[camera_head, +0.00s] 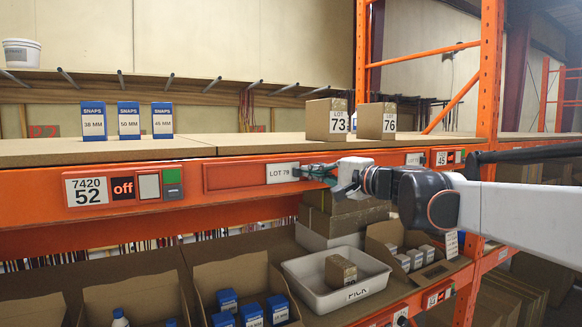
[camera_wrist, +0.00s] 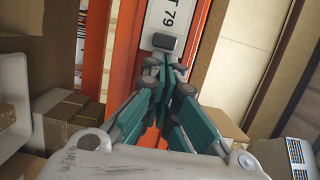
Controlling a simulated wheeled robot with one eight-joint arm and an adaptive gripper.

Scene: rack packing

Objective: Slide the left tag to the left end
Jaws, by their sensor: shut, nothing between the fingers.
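The left tag, a white card reading LOT 79 (camera_head: 282,172), sits in a long recessed channel (camera_head: 235,176) on the orange shelf beam. Bare channel shows to its left. In the wrist view the tag (camera_wrist: 177,22) has a dark grey block (camera_wrist: 165,43) at its near end. My gripper (camera_head: 304,171) is at the tag's right end, fingers pointing left along the beam. In the wrist view its green and grey fingers (camera_wrist: 164,66) are closed together with nothing between them, right by the grey block. I cannot tell whether they touch it.
Left of the channel is a 7420 52 label (camera_head: 87,191) with a red "off" display and a green button (camera_head: 172,178). Boxes 73 (camera_head: 323,119) and 76 (camera_head: 373,120) stand on the shelf above. A white PICK tote (camera_head: 300,272) and cartons stand below.

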